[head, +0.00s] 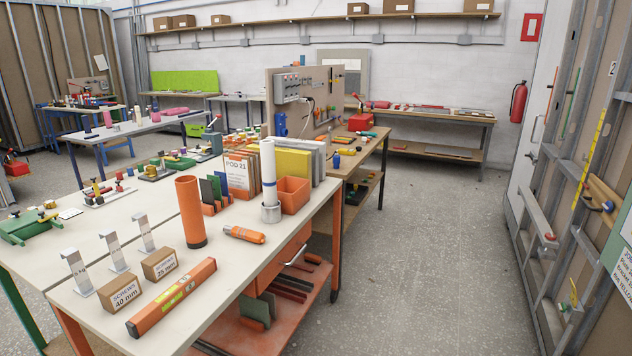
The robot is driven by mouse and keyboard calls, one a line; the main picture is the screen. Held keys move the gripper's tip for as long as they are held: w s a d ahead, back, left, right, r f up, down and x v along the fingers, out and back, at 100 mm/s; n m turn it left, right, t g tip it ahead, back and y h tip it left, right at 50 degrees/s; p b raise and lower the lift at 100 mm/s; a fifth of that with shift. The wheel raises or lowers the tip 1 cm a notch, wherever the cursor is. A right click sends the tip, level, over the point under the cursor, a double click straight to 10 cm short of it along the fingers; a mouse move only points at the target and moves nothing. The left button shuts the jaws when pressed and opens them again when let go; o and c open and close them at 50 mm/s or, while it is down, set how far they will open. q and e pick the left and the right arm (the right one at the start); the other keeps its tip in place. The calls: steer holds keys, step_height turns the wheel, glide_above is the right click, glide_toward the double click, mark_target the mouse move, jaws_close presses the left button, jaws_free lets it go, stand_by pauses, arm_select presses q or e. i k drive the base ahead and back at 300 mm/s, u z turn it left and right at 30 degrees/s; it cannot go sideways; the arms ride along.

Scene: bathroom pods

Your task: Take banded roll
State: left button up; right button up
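A tall white roll (268,160) with a blue band stands upright in the head view. Its lower end is in a short grey metal cup (271,213) on the near white-topped workbench (215,265). An orange box (291,196) is close beside it on the right. A sign reading POD 21 (238,174) and upright boards are behind it. Neither of my grippers is in view.
An orange tube (190,212), an orange tool (244,234), an orange level (172,298) and two screw boxes (120,294) are on the same bench. Open grey floor (420,260) lies right of the bench. A wall frame (590,150) borders the right.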

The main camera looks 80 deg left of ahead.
mark_target(269, 175)
steer(key=u, duration=2.45)
steer(key=i, duration=1.25)
steer(key=u, duration=1.2)
